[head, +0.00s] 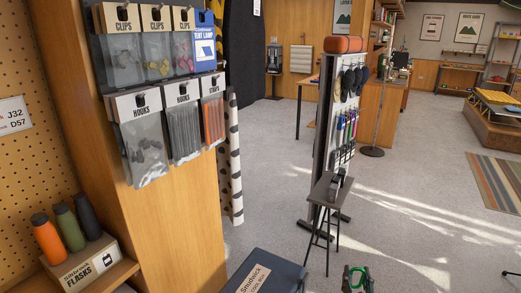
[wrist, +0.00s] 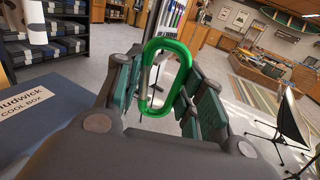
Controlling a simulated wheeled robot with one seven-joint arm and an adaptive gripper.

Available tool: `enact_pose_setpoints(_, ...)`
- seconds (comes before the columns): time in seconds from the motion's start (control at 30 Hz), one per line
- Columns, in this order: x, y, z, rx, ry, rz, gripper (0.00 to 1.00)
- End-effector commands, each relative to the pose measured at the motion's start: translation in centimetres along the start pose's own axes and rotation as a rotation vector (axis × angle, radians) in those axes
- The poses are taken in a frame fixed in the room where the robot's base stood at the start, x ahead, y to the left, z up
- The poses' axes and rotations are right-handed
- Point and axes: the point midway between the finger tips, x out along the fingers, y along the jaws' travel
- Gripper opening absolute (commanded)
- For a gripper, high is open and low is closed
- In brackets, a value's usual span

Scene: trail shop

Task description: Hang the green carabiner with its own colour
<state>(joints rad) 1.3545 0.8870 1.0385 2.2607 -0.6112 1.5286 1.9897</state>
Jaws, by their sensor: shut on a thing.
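The green carabiner (wrist: 183,84) stands upright between the fingers of my gripper (wrist: 165,95) in the wrist view. My gripper is shut on it. In the head view my gripper (head: 357,275) shows small at the bottom edge, with a bit of green at its tip. A display stand (head: 322,130) stands in the middle of the head view. Coloured items, purple, blue and green among them, hang in rows on its panel (head: 347,125), too small to make out singly. My gripper is apart from the stand, lower and nearer.
A small dark stool (head: 328,190) stands against the front of the stand. A dark blue cool box (head: 262,273) is left of my gripper. A wooden post with hanging packets (head: 140,135) fills the left. Carpet (head: 410,210) to the right is clear.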

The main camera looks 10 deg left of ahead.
Motion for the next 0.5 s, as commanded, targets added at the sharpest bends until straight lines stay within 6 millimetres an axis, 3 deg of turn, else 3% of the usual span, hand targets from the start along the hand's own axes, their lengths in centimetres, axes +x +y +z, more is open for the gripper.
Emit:
enact_pose_setpoints(0.27, 7.6, 4.0, 7.5, 0.002, -0.01, 0.114, 0.18)
enact_pose_setpoints(0.5, 13.6, 7.7, 15.6, 0.004, -0.008, 0.226, 0.18)
